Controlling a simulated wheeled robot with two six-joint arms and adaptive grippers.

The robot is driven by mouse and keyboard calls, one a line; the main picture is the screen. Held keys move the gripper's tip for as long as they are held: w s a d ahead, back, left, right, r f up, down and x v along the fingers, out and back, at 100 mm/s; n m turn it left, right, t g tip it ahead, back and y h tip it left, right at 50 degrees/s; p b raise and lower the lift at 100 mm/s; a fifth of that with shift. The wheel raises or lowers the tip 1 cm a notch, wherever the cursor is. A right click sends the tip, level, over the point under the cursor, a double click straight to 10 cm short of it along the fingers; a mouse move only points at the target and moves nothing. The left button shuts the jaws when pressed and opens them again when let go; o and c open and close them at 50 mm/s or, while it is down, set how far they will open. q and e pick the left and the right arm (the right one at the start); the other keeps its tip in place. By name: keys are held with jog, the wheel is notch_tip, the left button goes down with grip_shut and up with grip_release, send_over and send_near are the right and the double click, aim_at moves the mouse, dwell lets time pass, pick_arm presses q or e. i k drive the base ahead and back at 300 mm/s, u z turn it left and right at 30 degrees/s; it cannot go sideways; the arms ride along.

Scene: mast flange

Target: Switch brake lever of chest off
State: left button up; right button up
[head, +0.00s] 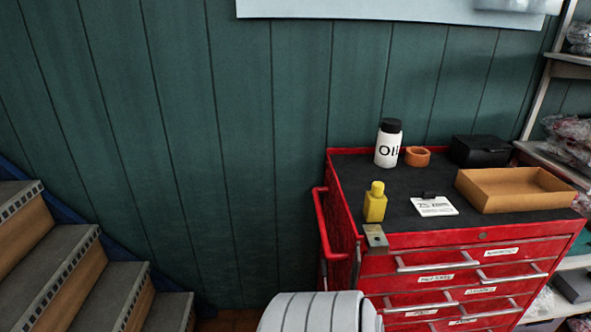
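The red tool chest (344,196) stands at the right against the green wall, with a dark top and several labelled drawers with pale handles. A red push handle (319,222) is on its left side. A small grey metal piece with a hole (376,239) sits at the top front left corner; I cannot tell whether it is the brake lever. The chest's lower part and wheels are cut off by the bottom edge of the view. Neither of my grippers is in view.
On the chest top are a white bottle (387,145), an orange ring (417,156), a yellow bottle (375,203), a white card (434,206), a black box (480,151) and an open cardboard tray (515,204). Stairs (60,262) rise at the left; shelves (566,155) stand at the right.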

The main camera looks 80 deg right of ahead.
aim_at(324, 273)
jog(key=i, duration=0.15)
jog(key=z, duration=3)
jog(key=k, duration=0.65)
jog(key=u, duration=0.5)
jog(key=i, duration=1.3)
jog(key=z, duration=0.8)
jog(key=i, duration=0.25)
jog(key=z, duration=0.25)
